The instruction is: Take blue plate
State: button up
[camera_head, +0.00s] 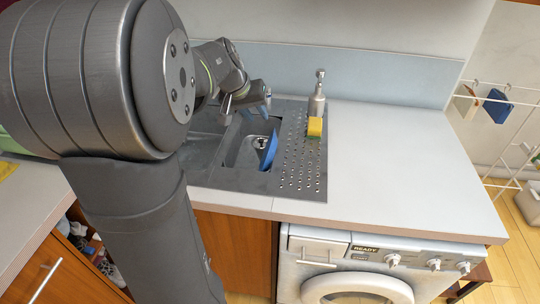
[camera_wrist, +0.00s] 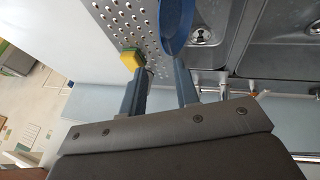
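The blue plate (camera_head: 268,150) stands tilted, nearly on edge, in the sink basin beside the perforated drainboard. Its edge also shows at the top of the wrist view (camera_wrist: 176,26). My gripper (camera_head: 247,108) is above the back of the sink, behind the plate in the head view. In the wrist view, its two fingers (camera_wrist: 159,68) are apart with nothing held between them. The plate's near end appears close to the right fingertip; I cannot tell whether they touch.
A yellow-green sponge (camera_head: 315,127) and a soap dispenser (camera_head: 318,95) are at the drainboard's (camera_head: 300,165) back right. The basin (camera_head: 245,150) has a drain. The white counter (camera_head: 400,155) to the right is clear. A white rack (camera_head: 518,115) hangs at far right.

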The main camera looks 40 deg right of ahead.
send_near(274, 137)
jog(key=a+x, duration=0.1)
jog(key=x, duration=0.4)
jog(key=shift+d+x, duration=0.15)
jog(key=shift+x, duration=1.2)
jog(key=shift+d+x, duration=0.15)
jog(key=shift+x, duration=1.2)
jog(key=shift+s+r, duration=0.1)
jog(key=shift+r, duration=0.05)
grip_shut()
jog(key=shift+r, duration=0.1)
